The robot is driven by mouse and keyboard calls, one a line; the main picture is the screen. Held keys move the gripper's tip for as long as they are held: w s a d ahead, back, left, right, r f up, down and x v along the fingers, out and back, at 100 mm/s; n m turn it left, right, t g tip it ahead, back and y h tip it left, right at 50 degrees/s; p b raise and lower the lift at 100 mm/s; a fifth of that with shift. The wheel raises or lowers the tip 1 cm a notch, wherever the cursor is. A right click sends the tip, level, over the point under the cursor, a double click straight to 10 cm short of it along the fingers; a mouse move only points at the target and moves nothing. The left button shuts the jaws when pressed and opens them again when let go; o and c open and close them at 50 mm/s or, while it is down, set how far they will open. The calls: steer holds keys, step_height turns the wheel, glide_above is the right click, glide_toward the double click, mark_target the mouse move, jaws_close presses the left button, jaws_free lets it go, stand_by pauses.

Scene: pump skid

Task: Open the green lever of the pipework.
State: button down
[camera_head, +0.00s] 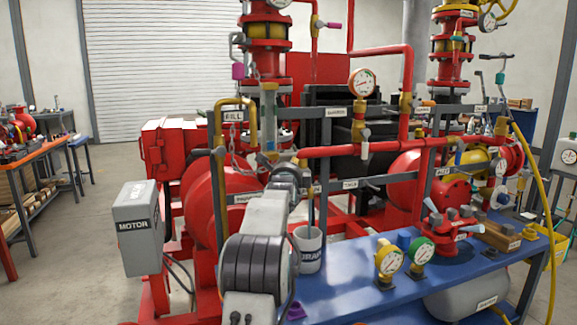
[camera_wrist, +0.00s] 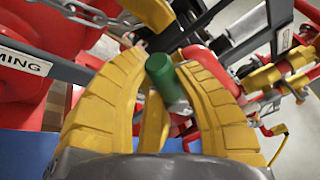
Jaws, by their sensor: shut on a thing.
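In the wrist view, the green lever (camera_wrist: 160,72) shows as a short green cylinder on a pale shank. My gripper (camera_wrist: 161,62) has its yellow ribbed fingers closed around it, one on each side. A yellow fitting (camera_wrist: 152,12) lies just beyond the fingertips, and a dark grey rail crosses behind. In the head view, my grey arm reaches up and away to the pipework near the rail left of centre. My fingers and the held lever are hidden there behind my wrist.
A yellow bent pipe (camera_head: 219,130) and a hanging chain stand close to my arm. A white cup (camera_head: 308,249) stands just right of it. A motor box (camera_head: 137,228) is at left.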

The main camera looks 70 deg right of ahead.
steer(key=shift+s+r+m+p, duration=0.15)
steer(key=shift+r+m+p, duration=0.2)
steer(key=shift+r, duration=0.25)
steer(key=c, duration=1.4)
jaws_free()
steer(key=shift+o, duration=1.2)
steer(key=shift+f, duration=0.2)
steer(key=shift+a, duration=0.1)
steer(key=v, duration=1.1)
steer(key=shift+s+a, duration=0.15)
steer(key=shift+a, duration=0.15)
